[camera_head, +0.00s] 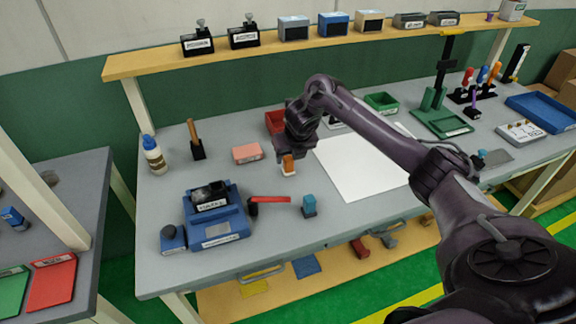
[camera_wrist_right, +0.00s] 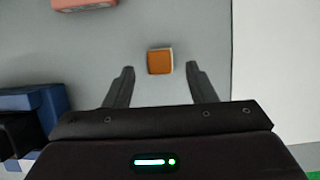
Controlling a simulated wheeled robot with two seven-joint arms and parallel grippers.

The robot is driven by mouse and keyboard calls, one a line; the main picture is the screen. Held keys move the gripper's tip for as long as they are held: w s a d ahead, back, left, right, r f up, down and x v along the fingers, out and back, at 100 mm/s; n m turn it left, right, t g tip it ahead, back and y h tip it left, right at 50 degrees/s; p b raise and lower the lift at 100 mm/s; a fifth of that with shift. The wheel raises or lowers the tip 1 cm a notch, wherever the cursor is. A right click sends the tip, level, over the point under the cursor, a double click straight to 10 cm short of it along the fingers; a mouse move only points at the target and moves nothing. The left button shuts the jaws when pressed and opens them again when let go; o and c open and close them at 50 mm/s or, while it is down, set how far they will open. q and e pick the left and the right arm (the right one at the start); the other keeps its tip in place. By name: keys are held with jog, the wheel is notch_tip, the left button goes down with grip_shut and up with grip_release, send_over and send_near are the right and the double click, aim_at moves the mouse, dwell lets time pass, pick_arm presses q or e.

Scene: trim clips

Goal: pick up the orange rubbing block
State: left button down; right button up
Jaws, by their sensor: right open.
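The orange rubbing block (camera_head: 288,164) stands on the grey workbench, just left of the white sheet. In the right wrist view the block (camera_wrist_right: 159,61) shows its orange top and a pale right side, slightly beyond the fingertips and between their lines. My right gripper (camera_head: 291,150) is above the block, partly hiding it in the head view. In the right wrist view its two fingers (camera_wrist_right: 160,72) are spread wide, with nothing between them but bench surface and the block ahead. I cannot tell the exact height above the block. My left gripper is not in view.
A pink block (camera_head: 247,153) lies to the left. A blue fixture (camera_head: 217,222) with a red-handled tool (camera_head: 270,199) and a teal block (camera_head: 309,205) are nearer the front. The white sheet (camera_head: 365,160) is to the right, and a red bin (camera_head: 275,121) stands behind.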

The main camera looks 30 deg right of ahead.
aim_at(289, 160)
jog(key=x, duration=0.3)
jog(key=shift+p, duration=0.35)
jog(key=shift+x, duration=0.9)
jog(key=c, duration=1.1)
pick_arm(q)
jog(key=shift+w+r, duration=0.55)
